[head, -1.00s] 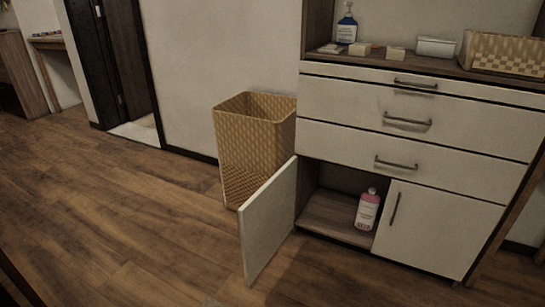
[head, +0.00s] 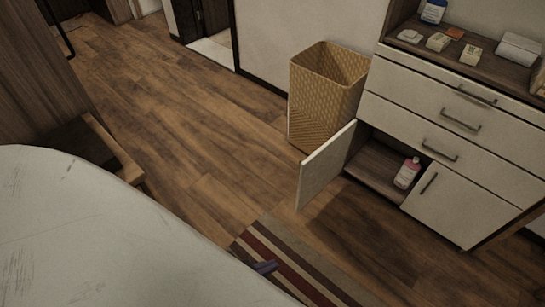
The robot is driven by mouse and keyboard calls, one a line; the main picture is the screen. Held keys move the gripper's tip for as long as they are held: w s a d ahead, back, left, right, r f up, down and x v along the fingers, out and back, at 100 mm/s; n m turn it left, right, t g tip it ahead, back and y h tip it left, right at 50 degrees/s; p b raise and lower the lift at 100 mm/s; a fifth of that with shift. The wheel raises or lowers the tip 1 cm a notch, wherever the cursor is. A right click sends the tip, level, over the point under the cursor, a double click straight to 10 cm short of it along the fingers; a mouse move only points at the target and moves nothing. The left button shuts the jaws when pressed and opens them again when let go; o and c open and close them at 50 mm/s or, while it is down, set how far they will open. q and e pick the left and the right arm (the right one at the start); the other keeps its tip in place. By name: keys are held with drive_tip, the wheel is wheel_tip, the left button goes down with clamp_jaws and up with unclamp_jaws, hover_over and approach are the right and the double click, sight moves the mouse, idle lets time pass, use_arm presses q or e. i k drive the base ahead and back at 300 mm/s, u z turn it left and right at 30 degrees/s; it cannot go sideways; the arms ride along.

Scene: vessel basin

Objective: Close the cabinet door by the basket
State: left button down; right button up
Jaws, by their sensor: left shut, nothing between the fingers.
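The cabinet door (head: 326,165) is a pale panel. It stands swung open at the lower left of the white cabinet (head: 437,128), on the right of the head view. The tan woven basket (head: 322,100) stands on the floor just behind the open door, left of the cabinet. A pink-labelled bottle (head: 406,174) stands inside the open compartment. My right gripper is out of view.
A large pale scratched surface (head: 95,235) fills the lower left. A wooden unit (head: 40,70) stands behind it. The striped rug (head: 290,262) lies before the cabinet. Wood floor (head: 185,115) is clear between the left furniture and the basket.

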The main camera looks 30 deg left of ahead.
sight(315, 172)
drive_tip(key=u, duration=0.05)
drive_tip(key=k, duration=0.3)
drive_tip(key=u, duration=1.45)
drive_tip(key=i, duration=0.95)
drive_tip(key=z, duration=0.9)
drive_tip(key=i, duration=0.7)
drive_tip(key=z, duration=0.75)
